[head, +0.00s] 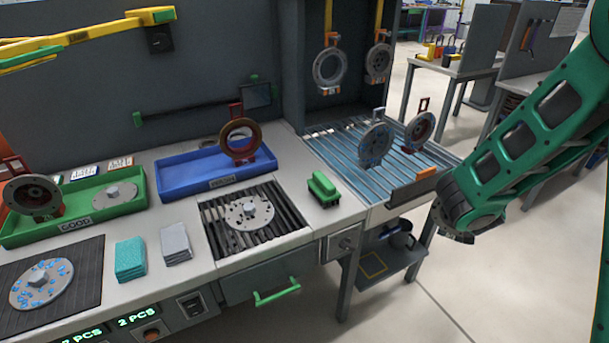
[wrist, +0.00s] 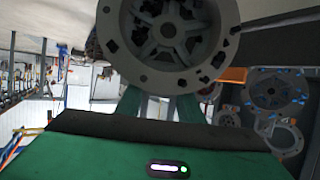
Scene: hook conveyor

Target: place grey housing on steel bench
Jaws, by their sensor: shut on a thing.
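A grey housing (wrist: 170,40), a round flange with a spoked centre and dark marks on its rim, is close up in the wrist view. My gripper (wrist: 160,104) is shut on its lower edge, between two green fingers. In the head view my green arm reaches in from the right and its end is beside the slatted rack; fingers and held housing are hidden there. The long bench (head: 286,168) with a pale top runs across the left and middle of the head view. My arm's end is right of it, apart from it.
On the bench are a green tray (head: 75,226), a blue tray (head: 184,188), a dark grate (head: 222,243) with a disc, a dark mat (head: 85,258) and a green brush (head: 323,188). Housings hang above the slatted rack (head: 345,150). Pale top is bare around the brush.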

